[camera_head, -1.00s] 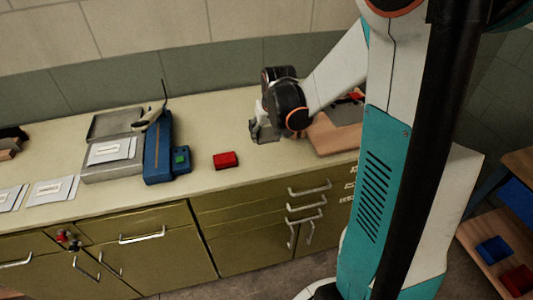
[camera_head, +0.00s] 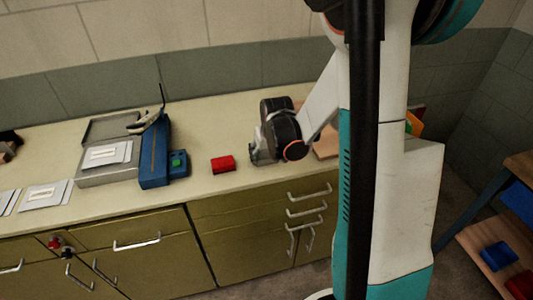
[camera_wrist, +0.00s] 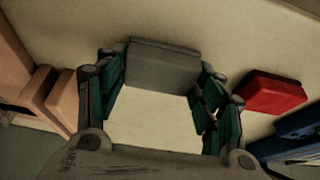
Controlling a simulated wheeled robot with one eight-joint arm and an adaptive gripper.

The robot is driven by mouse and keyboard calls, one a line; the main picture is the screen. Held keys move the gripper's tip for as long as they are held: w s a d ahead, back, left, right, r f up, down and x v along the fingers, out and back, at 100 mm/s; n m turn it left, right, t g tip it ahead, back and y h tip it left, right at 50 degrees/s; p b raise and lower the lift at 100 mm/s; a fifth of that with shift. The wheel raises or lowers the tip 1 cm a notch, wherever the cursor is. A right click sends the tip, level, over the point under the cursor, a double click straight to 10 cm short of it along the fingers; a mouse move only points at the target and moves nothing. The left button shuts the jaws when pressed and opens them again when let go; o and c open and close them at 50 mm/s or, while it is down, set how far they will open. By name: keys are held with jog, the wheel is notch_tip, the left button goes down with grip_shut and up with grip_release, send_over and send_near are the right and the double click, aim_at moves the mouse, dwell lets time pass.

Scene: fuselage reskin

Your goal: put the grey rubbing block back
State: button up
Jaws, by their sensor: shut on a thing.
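The grey rubbing block (camera_wrist: 163,65) is between the fingertips of my gripper (camera_wrist: 163,80) in the wrist view, with a finger against each side. My gripper is shut on it. In the head view my gripper (camera_head: 262,152) is low over the worktop, to the right of the red block, and the grey block cannot be made out clearly there. Whether the grey block touches the worktop I cannot tell.
A red block (camera_head: 223,164) lies on the worktop (camera_head: 215,185); it also shows in the wrist view (camera_wrist: 273,92). A blue device (camera_head: 154,155) and a grey metal box (camera_head: 105,175) stand further left. A wooden board (camera_head: 327,145) lies to the right of my gripper.

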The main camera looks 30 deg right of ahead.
jog(key=o, duration=1)
jog(key=shift+f, duration=0.1)
jog(key=shift+r, duration=0.35)
jog(key=p+v, duration=0.4)
jog(key=v, duration=0.7)
jog(key=shift+s+r, duration=0.25)
jog(key=shift+a, duration=0.15)
jog(key=a+r+n+t+h+b, duration=0.1)
jog(key=a+r+t+b, duration=0.15)
jog(key=a+r, duration=0.5)
jog(key=s+a+n+y, duration=0.1)
jog(key=s+a, duration=0.2)
jog(key=s, duration=0.4)
jog(key=s+a+n+y, duration=0.1)
jog(key=s+a, duration=0.3)
jog(key=s, duration=0.4)
jog(key=shift+r, duration=0.5)
